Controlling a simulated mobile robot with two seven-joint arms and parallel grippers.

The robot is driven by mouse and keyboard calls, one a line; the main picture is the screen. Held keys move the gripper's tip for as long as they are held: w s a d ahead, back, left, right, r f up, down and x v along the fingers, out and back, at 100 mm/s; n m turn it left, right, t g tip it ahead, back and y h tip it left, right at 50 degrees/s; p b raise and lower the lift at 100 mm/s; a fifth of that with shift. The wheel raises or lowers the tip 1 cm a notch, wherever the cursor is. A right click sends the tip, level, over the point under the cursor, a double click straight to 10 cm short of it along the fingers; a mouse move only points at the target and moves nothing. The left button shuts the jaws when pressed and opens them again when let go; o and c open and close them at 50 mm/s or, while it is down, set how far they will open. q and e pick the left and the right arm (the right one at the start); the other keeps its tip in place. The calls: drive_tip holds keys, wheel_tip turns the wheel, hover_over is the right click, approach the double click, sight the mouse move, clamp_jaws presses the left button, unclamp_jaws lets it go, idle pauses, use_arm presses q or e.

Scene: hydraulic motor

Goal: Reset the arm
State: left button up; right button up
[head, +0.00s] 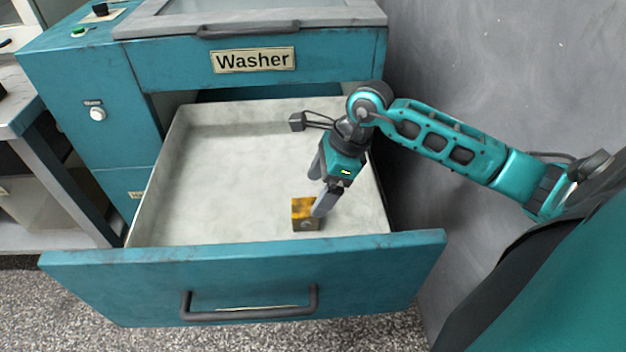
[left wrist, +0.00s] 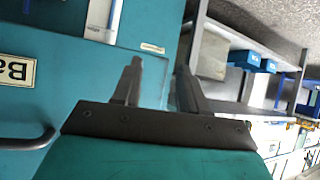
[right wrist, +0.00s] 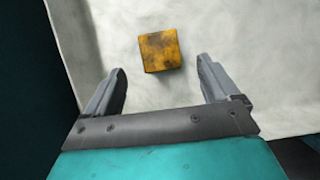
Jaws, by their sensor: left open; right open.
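My right gripper (head: 318,189) is open and empty, pointing down inside the pulled-out washer drawer (head: 220,160). In the right wrist view its two fingers (right wrist: 160,85) are spread wide. A worn yellow block (head: 304,213) lies on the drawer floor near the front. The block also shows in the right wrist view (right wrist: 160,50), beyond the fingertips and apart from them. My left gripper is outside the head view. In the left wrist view its fingers (left wrist: 158,85) are spread with nothing between them, with a teal cabinet behind.
The teal washer (head: 255,60) stands behind the drawer, with a labelled front. The drawer's front panel with a dark handle (head: 250,308) faces me. A grey wall (head: 480,70) is at the right. A bench (head: 35,110) stands at the left. The left wrist view shows shelves with blue bins (left wrist: 245,58).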

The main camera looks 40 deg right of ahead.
sight(306, 207)
drive_tip(key=b+x, duration=0.2)
drive_tip(key=x, duration=0.5)
drive_tip(key=shift+w+f, duration=0.1)
drive_tip(key=shift+f, duration=0.05)
drive_tip(key=shift+a, duration=0.1)
wheel_tip(306, 207, up, 4)
drive_tip(key=shift+r+p, duration=0.1)
drive_tip(key=shift+p, duration=0.55)
drive_tip(key=shift+r, duration=0.45)
use_arm(q)
drive_tip(key=shift+d+f, duration=0.1)
drive_tip(key=shift+f, duration=0.05)
use_arm(e)
drive_tip(key=shift+f, duration=0.1)
